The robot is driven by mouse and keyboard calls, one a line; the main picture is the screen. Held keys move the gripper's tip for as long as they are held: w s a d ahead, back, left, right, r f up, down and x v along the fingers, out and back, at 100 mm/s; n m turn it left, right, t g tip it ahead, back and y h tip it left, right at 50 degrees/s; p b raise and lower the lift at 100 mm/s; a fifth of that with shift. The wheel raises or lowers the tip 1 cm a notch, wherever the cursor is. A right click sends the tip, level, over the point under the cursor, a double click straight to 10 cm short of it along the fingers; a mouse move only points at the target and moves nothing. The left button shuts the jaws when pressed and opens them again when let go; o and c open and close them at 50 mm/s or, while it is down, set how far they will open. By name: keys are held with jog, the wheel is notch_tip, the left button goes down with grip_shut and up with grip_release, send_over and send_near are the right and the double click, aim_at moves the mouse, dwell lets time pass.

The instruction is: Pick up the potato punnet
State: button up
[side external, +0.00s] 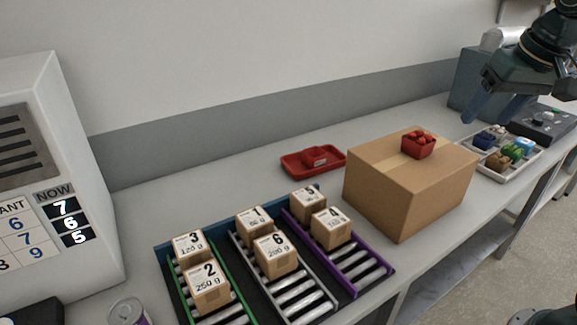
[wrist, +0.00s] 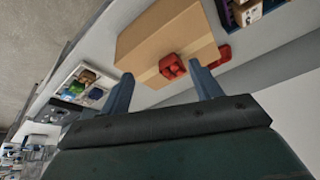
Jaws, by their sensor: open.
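A grey tray (side external: 507,174) at the right of the side view holds several small punnets. A brown punnet (side external: 497,161) near its front left looks like the potato punnet, but its contents are too small to be sure. My gripper (side external: 491,112) is open and empty, in the air above and behind the tray, apart from the punnets. In the wrist view its two fingers (wrist: 162,72) are spread, with the tray (wrist: 62,78) off to their left.
A cardboard box (side external: 410,195) stands left of the tray, with a red punnet (side external: 418,148) of red items on top. A red dish (side external: 312,161) lies behind it. Numbered small boxes (side external: 276,254) sit on roller lanes. A dark device (side external: 545,124) stands right of the tray.

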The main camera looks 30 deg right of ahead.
jog(key=w+d+m+g, duration=0.1)
jog(key=w+d+m, duration=0.3)
jog(key=w+d, duration=0.45)
jog(key=m+g+y, duration=0.1)
jog(key=m+g, duration=0.2)
jog(key=m, duration=0.7)
send_over(500, 156)
notch_tip(500, 156, down, 14)
jog(key=shift+s+f, duration=0.1)
jog(key=shift+f, duration=4.2)
jog(key=shift+f, duration=2.6)
